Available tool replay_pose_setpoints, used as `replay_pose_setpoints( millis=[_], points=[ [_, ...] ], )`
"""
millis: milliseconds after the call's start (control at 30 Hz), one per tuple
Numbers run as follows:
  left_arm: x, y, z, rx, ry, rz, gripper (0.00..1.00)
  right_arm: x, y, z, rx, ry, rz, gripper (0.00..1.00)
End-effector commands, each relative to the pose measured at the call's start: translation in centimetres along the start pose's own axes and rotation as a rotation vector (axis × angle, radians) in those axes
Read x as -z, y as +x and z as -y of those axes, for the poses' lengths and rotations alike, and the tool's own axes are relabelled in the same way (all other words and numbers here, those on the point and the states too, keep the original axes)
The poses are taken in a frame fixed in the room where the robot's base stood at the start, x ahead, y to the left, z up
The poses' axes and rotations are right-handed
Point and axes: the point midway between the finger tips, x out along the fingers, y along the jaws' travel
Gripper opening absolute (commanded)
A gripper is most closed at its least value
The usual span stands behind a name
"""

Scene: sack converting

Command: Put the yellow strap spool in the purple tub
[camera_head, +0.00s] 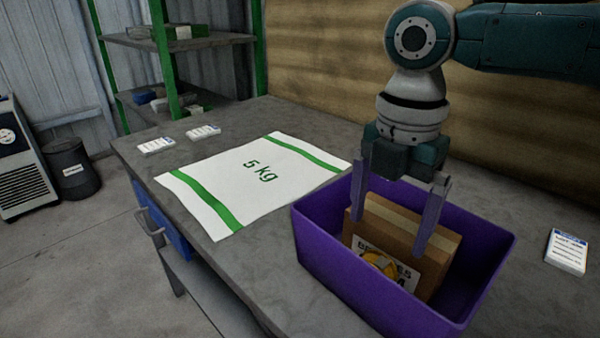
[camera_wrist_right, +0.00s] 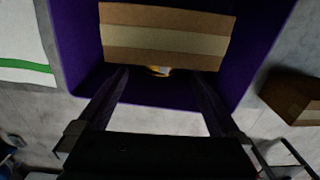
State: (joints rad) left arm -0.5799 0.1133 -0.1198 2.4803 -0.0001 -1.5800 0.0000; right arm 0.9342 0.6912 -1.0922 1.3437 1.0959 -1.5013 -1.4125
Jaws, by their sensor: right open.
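The purple tub (camera_head: 340,275) stands on the grey table at the front right, and its rim also shows in the wrist view (camera_wrist_right: 72,45). A tan cardboard box (camera_head: 405,232) with a lighter tape band stands inside it; its top fills the upper middle of the wrist view (camera_wrist_right: 165,38). A small yellow round shape (camera_head: 378,262) shows low in the tub against the box's white label; I cannot tell whether it is the strap spool or print. Yellow also shows between my fingertips in the wrist view (camera_wrist_right: 158,71). My right gripper (camera_head: 390,232) is open, its fingers reaching down into the tub.
A white "5 kg" sack (camera_head: 258,180) with green stripes lies flat left of the tub. White label packs (camera_head: 157,145) lie at the back left and another (camera_head: 567,251) at the right. Another brown box (camera_wrist_right: 297,95) shows in the wrist view. Green-posted shelves (camera_head: 180,42) stand behind.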

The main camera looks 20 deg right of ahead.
Motion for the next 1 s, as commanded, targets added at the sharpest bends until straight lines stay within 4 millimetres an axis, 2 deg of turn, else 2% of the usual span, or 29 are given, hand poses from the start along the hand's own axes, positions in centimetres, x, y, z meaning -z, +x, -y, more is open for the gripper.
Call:
replay_pose_setpoints(
  millis=[167, 500, 700, 800, 867, 967, 1000],
  points=[
    [0.1, -0.4, 0.0, 0.001, 0.001, 0.000, 0.41, 0.0, -1.7, -0.1, -0.003, -0.001, 0.000, 1.00],
    [0.3, -1.1, 0.3, 0.007, 0.009, 0.001, 0.41, 0.0, -9.5, -0.1, -0.005, 0.000, 0.000, 1.00],
    [0.4, -1.3, 0.3, 0.008, 0.010, 0.001, 0.41, 0.0, -12.4, -0.1, -0.003, 0.001, -0.001, 1.00],
    [0.4, -1.3, 0.3, 0.008, 0.010, 0.001, 0.41, 0.2, -12.8, -0.1, -0.001, 0.001, -0.002, 1.00],
    [0.4, -1.3, 0.3, 0.008, 0.010, 0.001, 0.41, 0.9, -12.2, -0.1, -0.002, 0.009, -0.004, 1.00],
    [0.4, -1.3, 0.3, 0.007, 0.009, 0.001, 0.41, 3.3, -9.6, 0.0, -0.015, 0.044, -0.015, 1.00],
    [0.4, -1.3, 0.3, 0.007, 0.009, 0.001, 0.41, 4.8, -8.2, 0.1, -0.028, 0.073, -0.028, 1.00]
  ],
)
